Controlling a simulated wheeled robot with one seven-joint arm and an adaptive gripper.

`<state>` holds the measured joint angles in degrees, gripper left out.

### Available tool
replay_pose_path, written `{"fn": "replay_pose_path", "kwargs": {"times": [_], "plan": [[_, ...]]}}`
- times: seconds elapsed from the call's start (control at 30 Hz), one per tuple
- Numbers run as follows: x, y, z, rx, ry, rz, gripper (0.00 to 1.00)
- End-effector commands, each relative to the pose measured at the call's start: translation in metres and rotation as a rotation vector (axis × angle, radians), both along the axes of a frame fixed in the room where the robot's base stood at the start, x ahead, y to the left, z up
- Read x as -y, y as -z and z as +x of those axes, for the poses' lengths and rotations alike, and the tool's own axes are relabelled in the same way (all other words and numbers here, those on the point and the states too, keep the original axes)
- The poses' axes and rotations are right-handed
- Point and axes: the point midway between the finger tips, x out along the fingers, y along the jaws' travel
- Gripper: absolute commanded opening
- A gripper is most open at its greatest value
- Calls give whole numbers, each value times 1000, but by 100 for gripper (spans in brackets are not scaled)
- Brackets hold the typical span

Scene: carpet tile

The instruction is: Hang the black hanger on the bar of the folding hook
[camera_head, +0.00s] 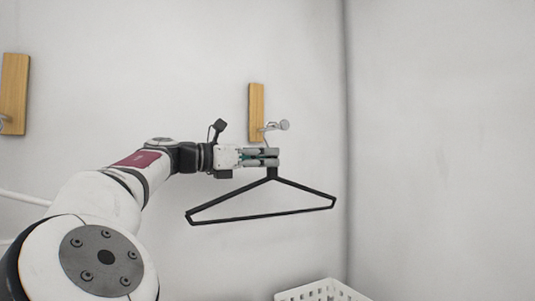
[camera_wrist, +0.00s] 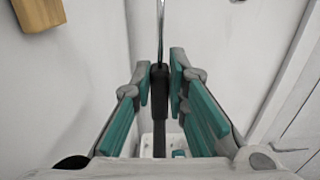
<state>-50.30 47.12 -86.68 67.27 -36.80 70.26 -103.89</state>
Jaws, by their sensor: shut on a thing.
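The black hanger (camera_head: 260,215) hangs level below my gripper (camera_head: 276,157), with its wide bar at the bottom. My gripper is shut on the hanger's neck, which shows between the finger pads in the wrist view (camera_wrist: 159,85). The hanger's thin metal hook (camera_wrist: 161,30) rises above the fingers. The folding hook has a wooden plate (camera_head: 256,112) on the wall and a metal bar with a round end (camera_head: 283,125). The bar is just above my fingertips. The hanger's hook appears close to the bar, but I cannot tell whether they touch.
A second wooden plate (camera_head: 14,93) is on the wall at the far left. A white slotted basket (camera_head: 322,291) stands low, below and right of the hanger. The wall corner is to the right of the folding hook, with bare wall beyond.

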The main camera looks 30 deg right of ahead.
Motion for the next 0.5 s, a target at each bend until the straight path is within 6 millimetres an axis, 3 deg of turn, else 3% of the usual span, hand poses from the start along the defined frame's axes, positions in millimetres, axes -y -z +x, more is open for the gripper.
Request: {"fn": "replay_pose_path", "kwargs": {"times": [0.3,0.33,0.4,0.5], "plan": [[0,1,0,0,0,-1,0],[0,1,0,0,0,-1,19],[0,1,0,0,0,-1,35],[0,1,0,0,0,-1,38]]}}
